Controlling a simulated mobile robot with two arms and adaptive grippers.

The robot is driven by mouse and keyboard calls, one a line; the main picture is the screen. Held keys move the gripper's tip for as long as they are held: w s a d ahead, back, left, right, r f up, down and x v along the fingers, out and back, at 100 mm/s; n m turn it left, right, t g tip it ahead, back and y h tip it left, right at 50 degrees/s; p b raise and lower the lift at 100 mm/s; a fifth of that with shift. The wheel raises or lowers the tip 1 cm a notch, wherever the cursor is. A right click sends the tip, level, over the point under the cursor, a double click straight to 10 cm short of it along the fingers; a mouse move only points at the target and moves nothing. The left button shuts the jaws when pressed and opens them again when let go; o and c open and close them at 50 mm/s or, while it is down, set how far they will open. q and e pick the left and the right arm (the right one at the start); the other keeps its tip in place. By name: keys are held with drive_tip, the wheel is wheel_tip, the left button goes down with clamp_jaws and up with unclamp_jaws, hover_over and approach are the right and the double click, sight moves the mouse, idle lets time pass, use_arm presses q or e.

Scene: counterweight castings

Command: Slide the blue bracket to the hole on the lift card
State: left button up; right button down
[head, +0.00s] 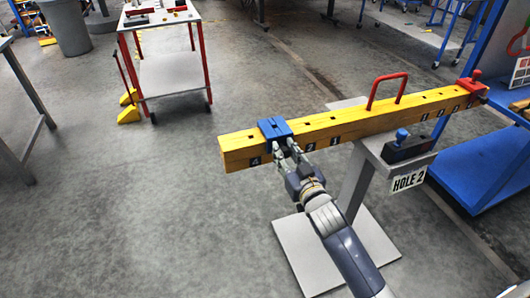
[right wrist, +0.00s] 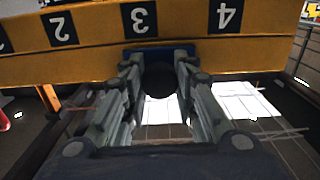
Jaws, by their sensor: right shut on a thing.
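The yellow beam (head: 365,119) lies across a grey stand, with numbered marks along its side. The blue bracket (head: 275,129) sits over the beam near its left end, between the marks 4 and 2. My right gripper (head: 289,154) reaches it from the front and is shut on its lower part. In the right wrist view the fingers (right wrist: 160,75) are at the mark 3, with a blue edge of the bracket (right wrist: 158,49) between them; the rest is hidden. The lift card (head: 408,180) reads "HOLE 2" and hangs below the beam on the right. My left gripper is not in view.
A red handle (head: 388,91) stands on the beam, right of its middle. A red bracket (head: 471,87) is at the right end. A dark block with a blue knob (head: 402,136) sits in front of the beam. The beam between the blue bracket and the handle is clear.

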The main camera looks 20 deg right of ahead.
drive_tip(key=d+p, duration=0.1)
drive_tip(key=d, duration=1)
drive_tip(key=shift+w, duration=0.2)
drive_tip(key=c, duration=1.3)
unclamp_jaws()
drive_tip(key=shift+a, duration=0.1)
drive_tip(key=shift+s, duration=0.1)
drive_tip(key=s, duration=1.2)
drive_tip(key=shift+d, duration=0.2)
drive_tip(key=shift+w, duration=0.1)
